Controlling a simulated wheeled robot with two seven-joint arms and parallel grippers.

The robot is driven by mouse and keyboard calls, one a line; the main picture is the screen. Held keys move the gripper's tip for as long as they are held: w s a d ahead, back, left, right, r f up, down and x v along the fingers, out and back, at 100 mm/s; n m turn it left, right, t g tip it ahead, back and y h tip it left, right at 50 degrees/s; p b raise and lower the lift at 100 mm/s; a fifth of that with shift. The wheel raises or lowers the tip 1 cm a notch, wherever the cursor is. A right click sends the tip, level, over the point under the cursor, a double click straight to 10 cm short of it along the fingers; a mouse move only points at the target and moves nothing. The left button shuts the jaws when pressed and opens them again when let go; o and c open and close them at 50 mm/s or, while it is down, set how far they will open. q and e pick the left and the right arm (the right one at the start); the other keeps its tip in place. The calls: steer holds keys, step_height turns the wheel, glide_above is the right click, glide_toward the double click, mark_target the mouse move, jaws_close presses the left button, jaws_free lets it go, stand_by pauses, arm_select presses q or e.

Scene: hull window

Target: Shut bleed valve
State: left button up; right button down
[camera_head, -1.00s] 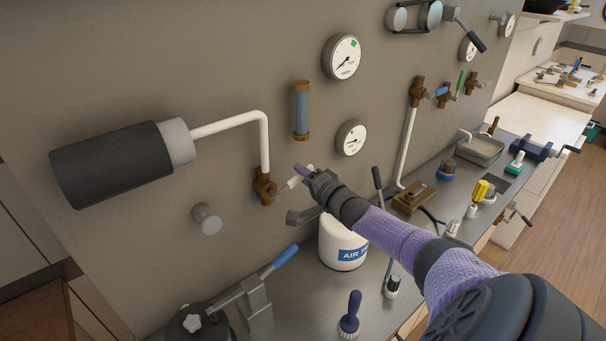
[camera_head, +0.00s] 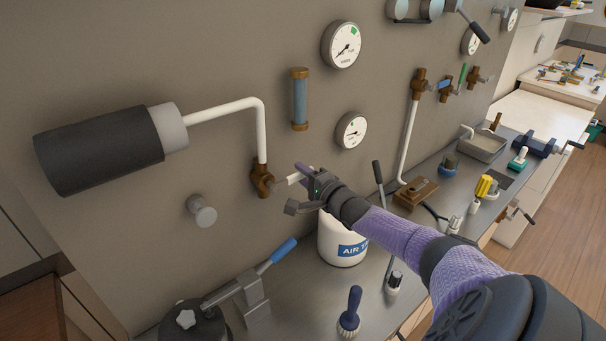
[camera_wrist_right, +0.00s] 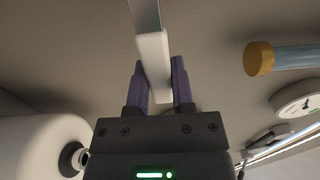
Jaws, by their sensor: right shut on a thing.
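The bleed valve (camera_head: 262,181) is a brass fitting at the lower end of a bent white pipe on the grey wall panel. A pale lever (camera_head: 293,179) sticks out from it to the right, tilted slightly upward. My right gripper (camera_head: 306,177) is shut on the outer end of this lever. In the right wrist view, the white lever (camera_wrist_right: 154,62) lies between the two purple fingers of my gripper (camera_wrist_right: 158,88). The fingers partly hide the lever's end in the head view. My left gripper is not in view.
A dark cylinder (camera_head: 100,150) feeds the pipe. A round wall knob (camera_head: 202,211) sits lower left of the valve. A sight glass (camera_head: 299,100) and a gauge (camera_head: 351,131) are to the right. A white air tank (camera_head: 342,241) and blue-handled lever tool (camera_head: 279,254) stand below on the bench.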

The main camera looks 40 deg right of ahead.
steer(key=shift+f, duration=0.1)
steer(key=shift+c, duration=2.4)
jaws_free()
steer(key=shift+s+a, duration=0.1)
steer(key=shift+s, duration=0.15)
steer(key=s+a+p, duration=0.1)
steer(key=s+p, duration=0.3)
steer(key=s, duration=0.5)
steer(key=shift+s, duration=0.2)
